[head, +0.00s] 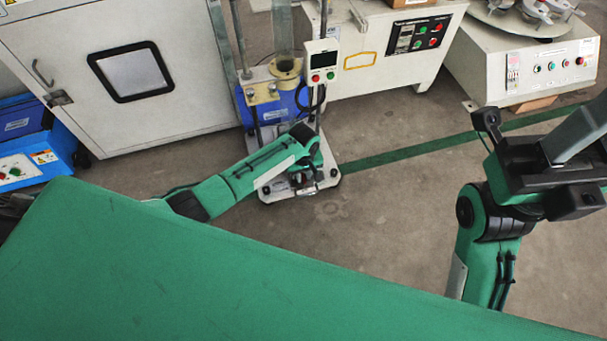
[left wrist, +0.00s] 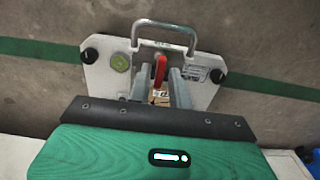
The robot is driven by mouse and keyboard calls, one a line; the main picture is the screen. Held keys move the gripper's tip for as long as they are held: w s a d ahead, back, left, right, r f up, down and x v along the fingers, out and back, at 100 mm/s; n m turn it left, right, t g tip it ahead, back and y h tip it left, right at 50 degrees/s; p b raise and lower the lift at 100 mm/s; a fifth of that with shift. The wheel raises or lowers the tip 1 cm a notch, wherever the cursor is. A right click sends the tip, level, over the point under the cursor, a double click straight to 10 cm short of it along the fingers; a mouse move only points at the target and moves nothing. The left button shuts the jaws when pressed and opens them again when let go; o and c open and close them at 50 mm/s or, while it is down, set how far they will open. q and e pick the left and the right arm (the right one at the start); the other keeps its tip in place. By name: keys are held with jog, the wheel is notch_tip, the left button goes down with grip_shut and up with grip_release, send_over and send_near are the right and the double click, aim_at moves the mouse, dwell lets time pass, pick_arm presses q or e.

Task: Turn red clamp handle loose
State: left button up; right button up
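The red clamp handle (left wrist: 160,68) stands out in the left wrist view, near the middle of a white base plate (left wrist: 205,92) with a metal loop handle (left wrist: 165,30). My left gripper (left wrist: 159,78) is open, with one grey finger on each side of the red handle. I cannot tell whether either finger touches it. In the head view my left gripper (head: 304,184) is low over the front of the base plate (head: 265,190); the arm and gripper hide the red handle there. My right gripper (head: 545,165) is at the right, away from the clamp; its fingers are not clear.
A blue machine (head: 257,95) with a control box (head: 322,62) and upright rods rises behind the clamp. A white cabinet (head: 60,50) stands at left, other machines (head: 375,50) at the back. A green surface (head: 150,270) fills the lower left. Floor right of the clamp is clear.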

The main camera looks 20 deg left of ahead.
pick_arm(q)
grip_shut()
jog(key=shift+r+n+p, duration=0.15)
jog(key=shift+n+p, duration=0.25)
jog(key=shift+p, duration=0.15)
jog(key=shift+n+p, duration=1.3)
jog(key=shift+p, duration=0.05)
jog(key=shift+n+p, duration=0.85)
jog(key=shift+n, duration=0.45)
